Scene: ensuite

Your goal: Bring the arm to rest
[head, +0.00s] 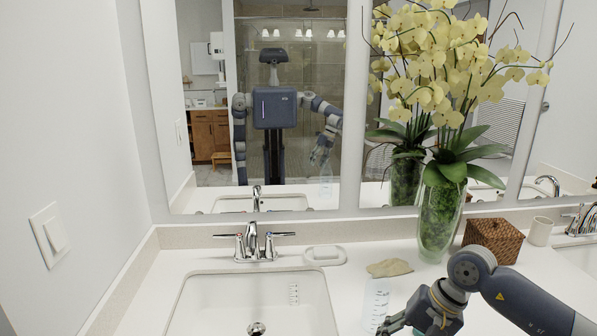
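My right arm comes in from the right, low over the counter (365,283). Its gripper (388,326) is at the bottom edge, just right of a clear bottle (375,300) with dark markings. The bottle stands upright on the counter. The fingers are partly cut off by the frame, so their opening and any contact with the bottle are unclear. In the mirror (310,100) my reflection shows the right arm raised and bent, its hand above the reflected bottle. My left gripper is not directly in view.
A sink (255,305) with a chrome faucet (254,243) lies left of the bottle. A soap dish (325,255), a tan folded cloth or sponge (389,267), a vase with yellow orchids (440,215), a woven box (492,238) and a cup (539,231) stand behind my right arm.

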